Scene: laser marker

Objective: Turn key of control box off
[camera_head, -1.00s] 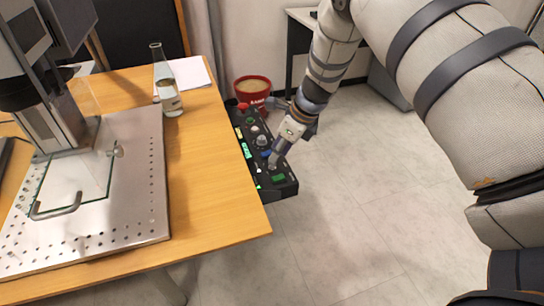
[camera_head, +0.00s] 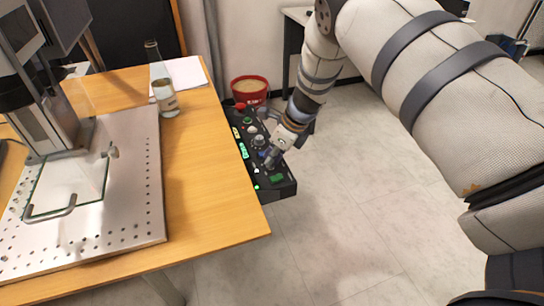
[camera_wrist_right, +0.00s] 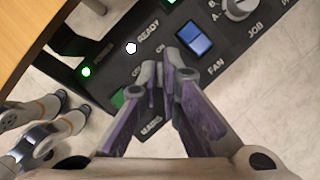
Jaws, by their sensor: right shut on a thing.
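The black control box (camera_head: 281,187) hangs along the right edge of the wooden table, with its buttons and labels facing up. It also shows in the right wrist view (camera_wrist_right: 228,61). My right gripper (camera_head: 270,163) comes down onto the box near its front end. In the right wrist view, the fingertips (camera_wrist_right: 160,72) are close together on the panel, between the READY, FAN and MAINS labels. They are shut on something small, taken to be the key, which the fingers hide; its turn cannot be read. My left gripper does not show.
A blue FAN button (camera_wrist_right: 194,40), a grey JOB knob (camera_wrist_right: 238,9) and a lit green POWER light (camera_wrist_right: 86,72) surround the fingers. The table (camera_head: 210,190) carries the laser marker's metal plate (camera_head: 140,215) and a glass bottle (camera_head: 163,85). A red bucket (camera_head: 249,90) stands behind the box.

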